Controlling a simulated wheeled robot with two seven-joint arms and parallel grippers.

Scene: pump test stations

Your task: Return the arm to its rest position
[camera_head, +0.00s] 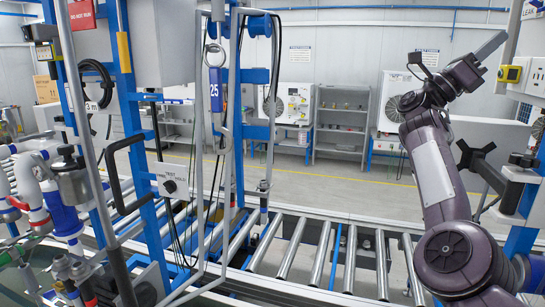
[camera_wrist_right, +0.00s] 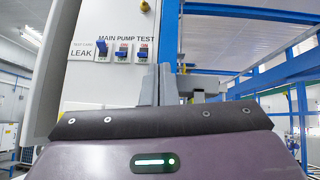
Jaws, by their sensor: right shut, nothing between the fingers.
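My right arm (camera_head: 432,165), dark purple with a pale panel, rises from the lower right in the head view and is bent at the top. Its gripper (camera_head: 491,46) points up and to the right, left of the white panels at the right edge. In the right wrist view the grey fingers (camera_wrist_right: 158,84) stand together, empty, in front of a white switch panel (camera_wrist_right: 80,70) marked MAIN PUMP TEST and LEAK. I cannot tell whether they touch it. My left gripper is not in view.
A roller conveyor (camera_head: 290,248) crosses the foreground. A blue and grey frame (camera_head: 125,90) with hoses stands at left, beside pipes (camera_head: 40,190). A black bracket arm (camera_head: 483,165) is close right of my arm. Shelves (camera_head: 340,125) stand at the back; the floor before them is clear.

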